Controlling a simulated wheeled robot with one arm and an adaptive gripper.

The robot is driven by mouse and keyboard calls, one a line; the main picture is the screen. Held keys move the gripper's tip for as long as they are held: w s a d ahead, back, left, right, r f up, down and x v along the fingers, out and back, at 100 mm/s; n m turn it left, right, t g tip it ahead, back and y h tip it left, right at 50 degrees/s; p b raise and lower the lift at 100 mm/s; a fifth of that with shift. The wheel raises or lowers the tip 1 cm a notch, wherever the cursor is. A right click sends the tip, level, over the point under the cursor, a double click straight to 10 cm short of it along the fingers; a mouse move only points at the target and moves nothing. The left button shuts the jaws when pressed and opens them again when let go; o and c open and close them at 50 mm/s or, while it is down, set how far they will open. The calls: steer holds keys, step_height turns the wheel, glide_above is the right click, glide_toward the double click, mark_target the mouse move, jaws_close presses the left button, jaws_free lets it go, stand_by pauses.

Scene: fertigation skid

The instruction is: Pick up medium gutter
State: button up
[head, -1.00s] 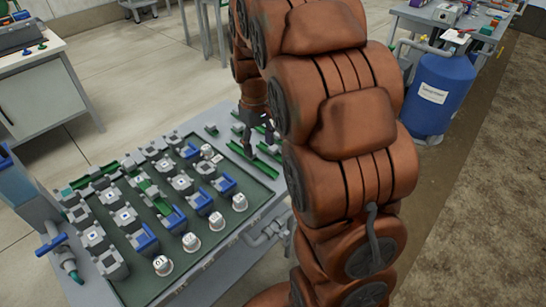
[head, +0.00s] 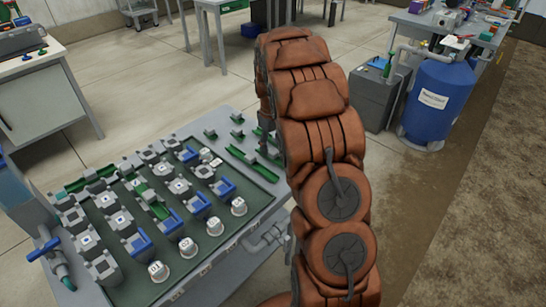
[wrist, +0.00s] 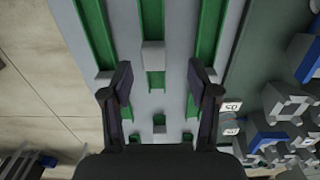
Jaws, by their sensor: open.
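Several green gutters with grey end pieces lie on the grey table top. In the wrist view a left gutter (wrist: 96,30), a middle gutter (wrist: 153,18) and a right gutter (wrist: 206,40) run up the picture, with shorter green pieces below. Which is the medium one I cannot tell for sure. My gripper (wrist: 159,72) is open and empty above them. Its fingers straddle the middle gutter's grey end block (wrist: 153,55) and a short green piece (wrist: 155,82). In the head view a long gutter (head: 240,155) lies beside my gripper, which my arm partly hides.
A dark green tray (head: 205,262) with grey, blue and white fittings fills most of the table, left of the gutters. A blue tank (head: 437,95) and a grey cabinet (head: 378,97) stand right of my arm.

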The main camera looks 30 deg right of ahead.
mark_target(273, 151)
steer(key=shift+w+d+f+p, duration=0.1)
steer(key=shift+f+p, duration=0.15)
steer(key=shift+f, duration=0.6)
steer(key=shift+s+d+f+p, duration=0.15)
steer(key=shift+f+p, duration=0.1)
steer(key=shift+f, duration=0.65)
steer(key=shift+w+d+f+p, duration=0.15)
steer(key=shift+f+p, duration=0.1)
steer(key=shift+f, duration=0.6)
steer(key=shift+c, duration=0.3)
jaws_close()
